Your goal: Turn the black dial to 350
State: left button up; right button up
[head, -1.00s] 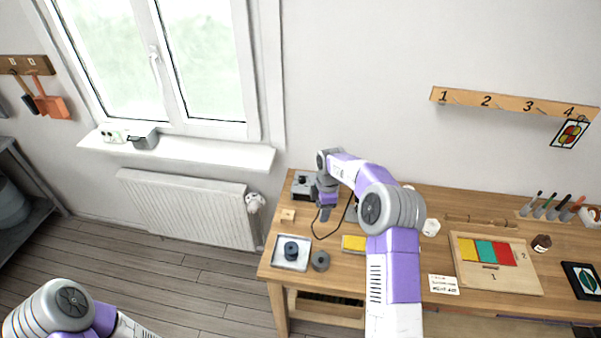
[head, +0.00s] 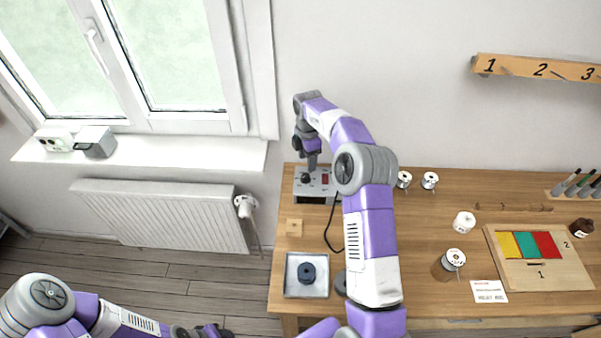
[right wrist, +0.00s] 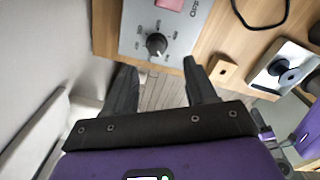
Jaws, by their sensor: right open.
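The black dial (right wrist: 156,44) is a round knob on the grey top panel of a control box (head: 314,196), with small scale marks around it. The numbers and the dial's setting are too small to read surely. In the head view the dial (head: 305,178) shows just below my right gripper (head: 311,165). In the right wrist view my right gripper (right wrist: 160,72) is open and empty, its two fingers apart, with the dial beyond and between their tips, not touched. My left gripper (head: 212,331) is partly cut off at the bottom edge; its jaws are unclear.
A red switch (right wrist: 170,4) sits beside the dial on the box. A black cable (head: 330,235) runs across the table. A small wooden block (head: 294,228) and a metal tray (head: 292,290) with a dark round part (head: 307,272) lie in front of the box. The wall is close behind.

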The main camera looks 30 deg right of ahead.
aim_at(306, 175)
jog(key=shift+w+f, duration=0.25)
jog(key=shift+f, duration=0.3)
jog(key=shift+w+f, duration=0.25)
jog(key=shift+f, duration=0.25)
pick_arm(q)
jog(key=shift+w+f+b, duration=0.3)
jog(key=shift+f+b, duration=0.1)
jog(key=shift+f, duration=0.25)
pick_arm(e)
jog(key=shift+s+f, duration=0.2)
jog(key=shift+f, duration=2.85)
grip_shut()
